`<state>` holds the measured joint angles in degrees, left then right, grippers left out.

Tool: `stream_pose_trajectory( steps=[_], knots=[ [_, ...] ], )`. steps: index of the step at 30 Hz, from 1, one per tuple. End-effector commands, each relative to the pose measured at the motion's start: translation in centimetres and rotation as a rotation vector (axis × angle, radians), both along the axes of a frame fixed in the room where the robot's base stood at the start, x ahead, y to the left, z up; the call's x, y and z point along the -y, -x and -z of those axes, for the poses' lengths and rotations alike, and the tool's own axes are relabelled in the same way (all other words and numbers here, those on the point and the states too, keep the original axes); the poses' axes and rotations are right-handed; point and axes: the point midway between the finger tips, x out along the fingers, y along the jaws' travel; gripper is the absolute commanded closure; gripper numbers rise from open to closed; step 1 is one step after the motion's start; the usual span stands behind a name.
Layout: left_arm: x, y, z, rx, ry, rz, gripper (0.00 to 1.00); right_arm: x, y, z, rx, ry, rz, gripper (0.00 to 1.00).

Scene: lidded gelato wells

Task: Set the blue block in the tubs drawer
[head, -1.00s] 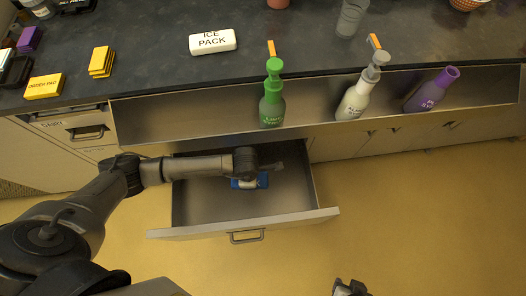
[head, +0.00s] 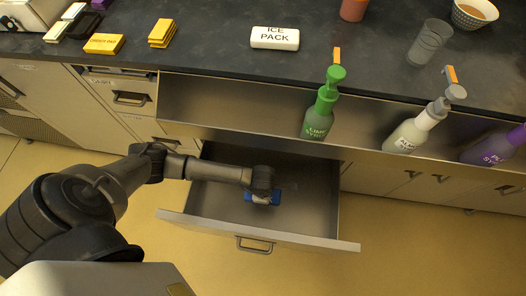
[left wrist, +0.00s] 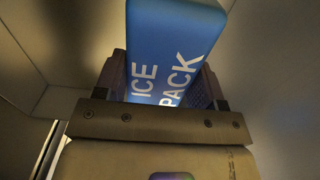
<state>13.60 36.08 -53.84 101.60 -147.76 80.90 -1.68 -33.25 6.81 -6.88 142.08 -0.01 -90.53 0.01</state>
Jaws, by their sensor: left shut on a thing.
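The blue block (head: 276,198) is a blue ice pack, with white "ICE PACK" lettering in the left wrist view (left wrist: 178,45). My left gripper (head: 262,196) is shut on it, with the jaws on either side in the left wrist view (left wrist: 162,88). The gripper and block are inside the pulled-out drawer (head: 290,237), below the counter. I cannot tell whether the block touches the drawer floor. The drawer's label is not visible. The gripper hides the block's middle in the head view. My right gripper is not in view.
A bottle rail (head: 240,107) with green (head: 319,115), white (head: 413,130) and purple (head: 494,147) bottles runs above the drawer. A white ice pack (head: 275,38) and yellow blocks (head: 103,44) lie on the dark counter (head: 215,55). The drawer's right half is clear.

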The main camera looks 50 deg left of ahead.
Motion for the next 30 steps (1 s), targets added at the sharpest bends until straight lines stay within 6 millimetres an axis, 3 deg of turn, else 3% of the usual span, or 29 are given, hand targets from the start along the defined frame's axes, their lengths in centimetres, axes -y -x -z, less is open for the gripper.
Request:
stream_pose_trajectory(
  steps=[1, 24, 30],
  knots=[
    [0.0, 0.0, 1.2, 0.001, 0.001, 0.0, 0.69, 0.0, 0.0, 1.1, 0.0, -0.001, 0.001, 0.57],
    [0.0, 0.0, 10.0, 0.0, 0.0, 0.001, 0.69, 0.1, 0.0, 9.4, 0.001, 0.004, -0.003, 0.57],
    [0.0, 0.0, 12.0, 0.0, -0.001, 0.0, 0.69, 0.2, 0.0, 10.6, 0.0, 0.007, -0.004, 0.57]
  ],
)
